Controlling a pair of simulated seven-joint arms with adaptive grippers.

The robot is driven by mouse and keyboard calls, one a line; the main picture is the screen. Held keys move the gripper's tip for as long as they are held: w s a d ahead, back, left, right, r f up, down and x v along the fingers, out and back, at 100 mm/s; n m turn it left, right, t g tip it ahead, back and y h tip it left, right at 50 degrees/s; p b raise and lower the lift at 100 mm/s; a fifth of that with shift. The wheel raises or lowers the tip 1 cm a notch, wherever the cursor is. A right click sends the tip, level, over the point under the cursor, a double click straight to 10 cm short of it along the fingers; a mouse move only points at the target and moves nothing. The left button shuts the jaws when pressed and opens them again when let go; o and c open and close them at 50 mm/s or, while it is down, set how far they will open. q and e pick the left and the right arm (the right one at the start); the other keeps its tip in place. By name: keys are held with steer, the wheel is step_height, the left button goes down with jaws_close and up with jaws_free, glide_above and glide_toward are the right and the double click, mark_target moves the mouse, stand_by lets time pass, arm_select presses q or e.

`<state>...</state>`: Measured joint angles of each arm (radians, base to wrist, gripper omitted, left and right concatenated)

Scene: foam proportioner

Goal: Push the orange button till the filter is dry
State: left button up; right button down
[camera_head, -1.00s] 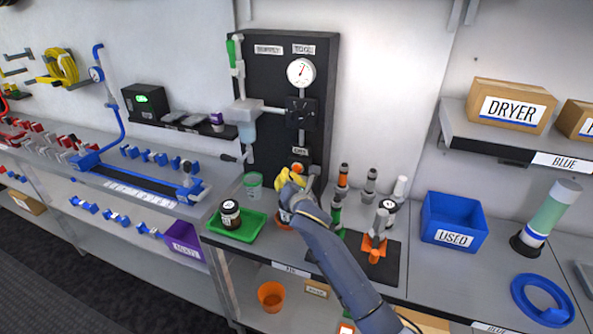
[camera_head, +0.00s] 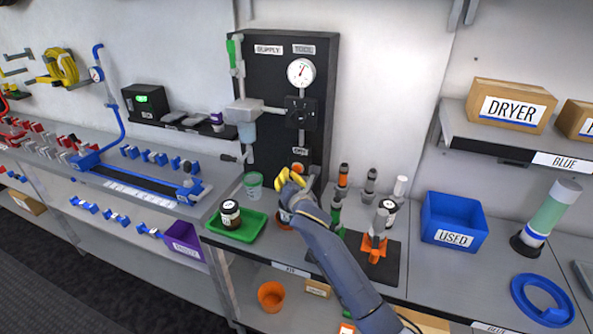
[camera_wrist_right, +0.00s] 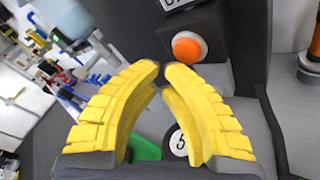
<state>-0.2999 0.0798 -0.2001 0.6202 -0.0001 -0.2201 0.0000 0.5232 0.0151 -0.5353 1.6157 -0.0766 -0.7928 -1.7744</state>
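The orange button (camera_wrist_right: 188,46) sits on a dark box on the black panel. In the head view the orange button (camera_head: 298,168) shows just above and right of my right gripper (camera_head: 285,179), under a small label. My right gripper's yellow fingers (camera_wrist_right: 162,70) have their tips nearly together, with nothing visible between them. The tips are just below and left of the button in the wrist view; I see no clear contact. A filter unit with a translucent bowl (camera_head: 247,131) hangs on the panel; I cannot tell whether it is wet. My left gripper is out of view.
A round gauge (camera_head: 301,72) is on the panel. A green tray (camera_head: 258,226) with a dark jar (camera_head: 230,214) lies left of my arm. Upright tools, an orange-handled tool (camera_head: 376,243) and a blue bin (camera_head: 454,222) stand to the right.

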steer(key=shift+w+d, duration=0.35)
steer(key=shift+w, duration=0.5)
stand_by(1.1)
steer(key=shift+s+a, duration=0.1)
steer(key=shift+s, duration=0.1)
steer(key=shift+s+a, duration=0.25)
steer(key=shift+s, duration=0.4)
steer(key=shift+s+a, duration=0.3)
steer(key=shift+s, duration=0.45)
steer(key=shift+s+a, duration=0.35)
steer(key=shift+s, duration=0.45)
steer(key=shift+s+a, duration=0.3)
steer(key=shift+s, duration=0.45)
